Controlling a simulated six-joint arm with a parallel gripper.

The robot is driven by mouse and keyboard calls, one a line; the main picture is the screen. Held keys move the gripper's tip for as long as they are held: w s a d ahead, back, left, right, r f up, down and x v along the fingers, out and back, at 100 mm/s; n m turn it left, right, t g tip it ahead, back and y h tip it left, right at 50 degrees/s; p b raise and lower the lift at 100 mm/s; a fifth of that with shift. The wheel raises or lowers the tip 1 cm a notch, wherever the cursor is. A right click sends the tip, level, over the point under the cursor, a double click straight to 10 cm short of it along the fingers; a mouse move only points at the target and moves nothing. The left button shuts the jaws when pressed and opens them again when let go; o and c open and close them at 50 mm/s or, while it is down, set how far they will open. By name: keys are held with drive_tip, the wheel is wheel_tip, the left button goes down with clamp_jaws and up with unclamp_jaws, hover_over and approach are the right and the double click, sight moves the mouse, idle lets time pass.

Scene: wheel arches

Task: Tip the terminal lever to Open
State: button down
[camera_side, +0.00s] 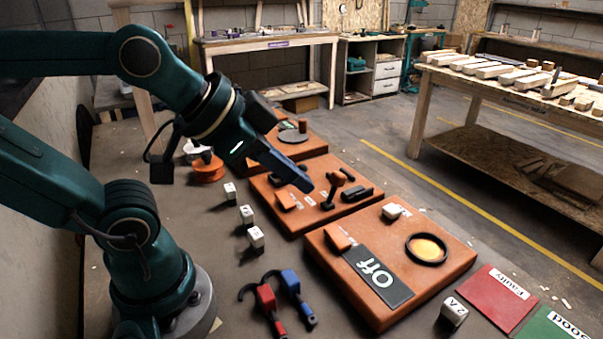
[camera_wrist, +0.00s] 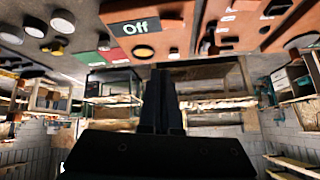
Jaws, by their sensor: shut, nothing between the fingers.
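A lever (camera_side: 328,196) with a brown knob and dark arm stands on the middle orange board (camera_side: 273,207). It leans up and to the right in the side view. Small white labels sit beside it, too small to read. My gripper (camera_side: 306,186) is shut and empty, its tips just left of the knob in the side view; I cannot tell whether they touch the lever. In the wrist view my gripper (camera_wrist: 161,72) points up the picture, and the middle board (camera_wrist: 238,28) shows at the upper right. The lever is not clear there.
A nearer orange board (camera_side: 440,283) carries a dark "Off" plate (camera_side: 378,277) and a yellow disc in a black ring (camera_side: 426,249). White cubes (camera_side: 246,214) and red and blue hooked tools (camera_side: 290,283) lie on the table. Red and green mats (camera_side: 492,299) lie at right.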

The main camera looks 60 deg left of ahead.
drive_tip(key=w+d+r+m+t+h, duration=0.1)
drive_tip(key=w+r+m+t, duration=0.2)
drive_tip(key=w+r+t, duration=0.55)
drive_tip(key=w+a+r+n+y, duration=0.1)
drive_tip(key=w+a+r+y, duration=0.35)
drive_tip(key=w+r, duration=0.2)
drive_tip(key=w+a+r+n+y, duration=0.2)
drive_tip(key=w+a+r+y, duration=0.1)
drive_tip(key=w+r+y, duration=0.3)
wheel_tip(320, 180, down, 12)
drive_tip(key=w+a+g+y, duration=0.2)
drive_tip(key=g+y, duration=0.2)
drive_tip(key=g, duration=0.3)
drive_tip(key=s+d+f+m+g+y, duration=0.1)
drive_tip(key=s+d+f, duration=0.1)
drive_tip(key=f, duration=0.5)
drive_tip(key=s+d+f+m+g+y, duration=0.1)
drive_tip(key=s+d+f+m+g, duration=0.1)
drive_tip(key=f, duration=0.5)
drive_tip(key=s+d+f+m+g+y, duration=0.1)
drive_tip(key=s+d+f+g, duration=0.1)
drive_tip(key=f, duration=0.5)
drive_tip(key=shift+s+d, duration=0.35)
drive_tip(key=shift+d, duration=0.25)
drive_tip(key=shift+s+d+f+m, duration=0.15)
drive_tip(key=shift+d+f+m, duration=0.25)
drive_tip(key=shift+m, duration=0.1)
